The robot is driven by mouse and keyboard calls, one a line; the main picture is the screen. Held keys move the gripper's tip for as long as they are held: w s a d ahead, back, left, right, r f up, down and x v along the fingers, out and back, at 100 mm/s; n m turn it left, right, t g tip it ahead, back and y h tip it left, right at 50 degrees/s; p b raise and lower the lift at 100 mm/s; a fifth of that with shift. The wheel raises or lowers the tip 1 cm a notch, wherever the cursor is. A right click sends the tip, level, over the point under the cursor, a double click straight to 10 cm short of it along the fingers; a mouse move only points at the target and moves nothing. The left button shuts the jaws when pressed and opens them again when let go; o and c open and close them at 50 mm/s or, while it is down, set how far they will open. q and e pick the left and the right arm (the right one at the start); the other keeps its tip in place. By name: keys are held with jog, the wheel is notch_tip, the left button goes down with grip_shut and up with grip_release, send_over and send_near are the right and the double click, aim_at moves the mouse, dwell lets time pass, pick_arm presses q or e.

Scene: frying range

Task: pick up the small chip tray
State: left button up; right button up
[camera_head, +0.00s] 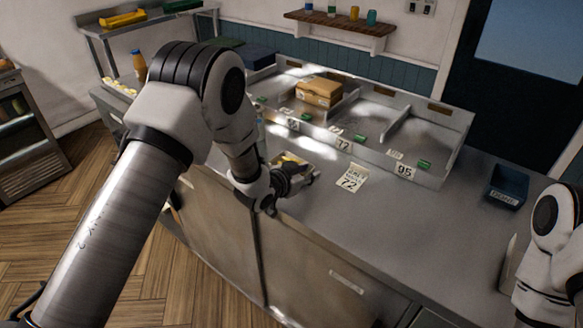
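A small tray with yellow chips (289,158) sits on the steel counter, close to its front edge, left of the "72" ticket. My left gripper (301,180) is low over the counter edge, right at the tray's near side. It overlaps the tray in this view and hides its near part. I cannot tell whether the dark fingers touch the tray or how far apart they are. My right arm shows at the right edge, but its gripper is not in view.
A "72" ticket (352,181) lies right of the tray. Behind is a divided steel bay (432,128) with number labels, green pieces and a cardboard box (319,91). A dark blue bin (508,185) stands at the right. The counter (420,222) between is clear.

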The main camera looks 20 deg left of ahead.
pick_arm(q)
jog(key=shift+a, duration=0.1)
grip_shut()
jog(key=shift+r, duration=0.1)
